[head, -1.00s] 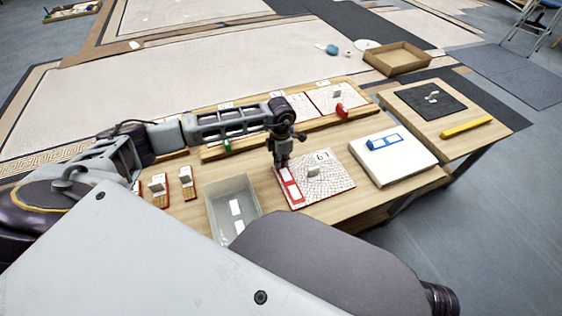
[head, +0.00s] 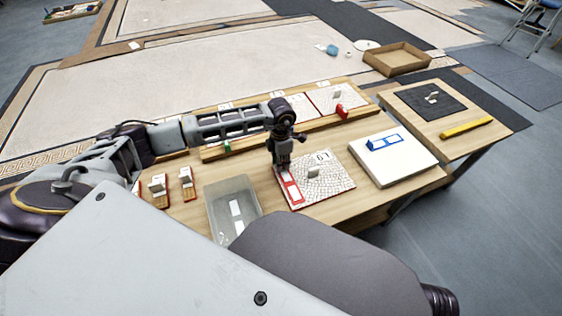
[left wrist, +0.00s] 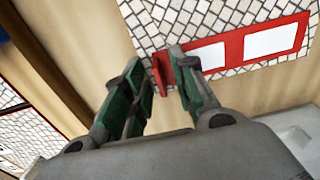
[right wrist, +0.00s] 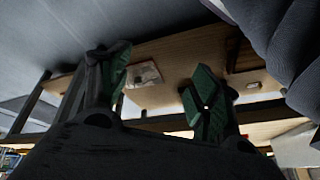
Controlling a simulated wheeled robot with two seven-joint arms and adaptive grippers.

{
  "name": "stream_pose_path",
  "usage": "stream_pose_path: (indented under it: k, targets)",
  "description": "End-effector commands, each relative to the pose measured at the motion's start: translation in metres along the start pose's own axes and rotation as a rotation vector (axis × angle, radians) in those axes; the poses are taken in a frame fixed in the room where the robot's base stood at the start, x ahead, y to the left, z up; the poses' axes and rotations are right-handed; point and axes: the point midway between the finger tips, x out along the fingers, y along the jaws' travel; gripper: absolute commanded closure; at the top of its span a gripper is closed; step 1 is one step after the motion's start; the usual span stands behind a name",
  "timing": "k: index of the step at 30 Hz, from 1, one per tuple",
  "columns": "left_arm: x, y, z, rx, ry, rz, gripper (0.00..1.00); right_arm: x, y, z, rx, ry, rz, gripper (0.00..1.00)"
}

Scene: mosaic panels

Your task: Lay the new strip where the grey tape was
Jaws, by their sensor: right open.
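A red strip with white windows (head: 291,189) lies along the left edge of the mosaic panel (head: 325,185), and it also shows in the left wrist view (left wrist: 232,50). A short red tab (left wrist: 161,70) stands at its end. My left gripper (head: 282,168) is low over this end. In the left wrist view its fingers (left wrist: 160,75) are apart, one on each side of the tab; a gap shows on the left side. My right gripper (right wrist: 160,85) is open and empty, away from the table. I cannot make out any grey tape.
A grey bin (head: 212,207) with pale pieces stands left of the panel. A white board (head: 405,170) with a blue strip (head: 384,142) is on the right. Panels with red and green pieces line the back.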

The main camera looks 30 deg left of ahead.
Motion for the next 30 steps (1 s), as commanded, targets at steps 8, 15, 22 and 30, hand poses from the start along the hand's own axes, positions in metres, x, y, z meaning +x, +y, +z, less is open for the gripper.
stream_pose_path:
  k: [8,15,22,30]
  targets:
    - [-0.023,0.0,0.0,0.0,-0.001,0.0,0.73,-0.016,0.0,-0.002,0.001,-0.024,0.011,0.37]
    - [-0.058,0.001,0.0,0.0,-0.002,0.002,0.73,-0.04,0.003,-0.009,-0.005,-0.054,0.034,0.37]
    - [-0.091,0.001,0.001,0.001,-0.003,0.002,0.73,-0.027,0.007,-0.004,-0.003,-0.08,0.042,0.37]
    - [-0.118,0.001,0.001,-0.001,-0.002,0.001,0.73,-0.017,0.01,0.001,0.0,-0.1,0.047,0.37]
